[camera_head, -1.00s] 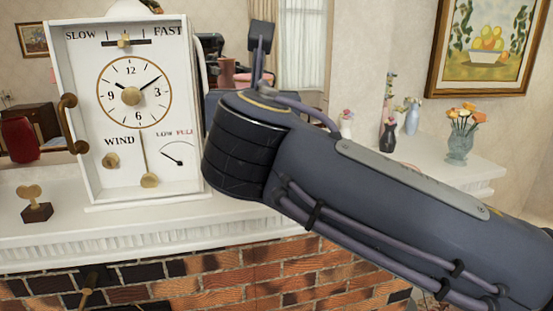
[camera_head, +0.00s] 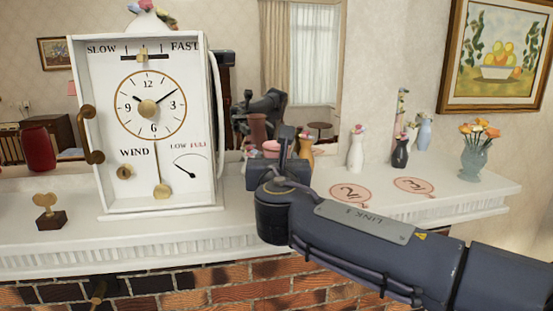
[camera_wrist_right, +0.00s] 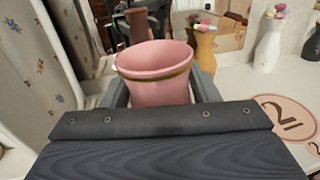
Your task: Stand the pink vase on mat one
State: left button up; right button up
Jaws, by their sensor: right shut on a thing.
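The pink vase (camera_wrist_right: 155,62) is upright in the right wrist view, its wide mouth with a dark gold band below it. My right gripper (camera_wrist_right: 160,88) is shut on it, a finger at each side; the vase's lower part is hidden. In the head view my right gripper (camera_head: 278,150) is over the mantel between the clock and the mats, largely hiding the vase. Two pink round mats lie on the mantel: a nearer left one (camera_head: 338,190) and a farther right one (camera_head: 402,183). My left gripper is out of view.
A large white clock box (camera_head: 150,185) stands left of my gripper. An orange vase (camera_head: 306,150), a white vase (camera_head: 356,154), a dark vase (camera_head: 400,153) and a blue vase (camera_head: 424,136) stand behind the mats. A glass flower vase (camera_head: 475,162) is right. A mirror behind reflects my gripper.

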jog(key=shift+f, duration=0.2)
jog(key=o, duration=1.2)
jog(key=shift+r, duration=0.25)
jog(key=s+b, duration=0.2)
jog(key=s, duration=1)
jog(key=shift+d, duration=0.1)
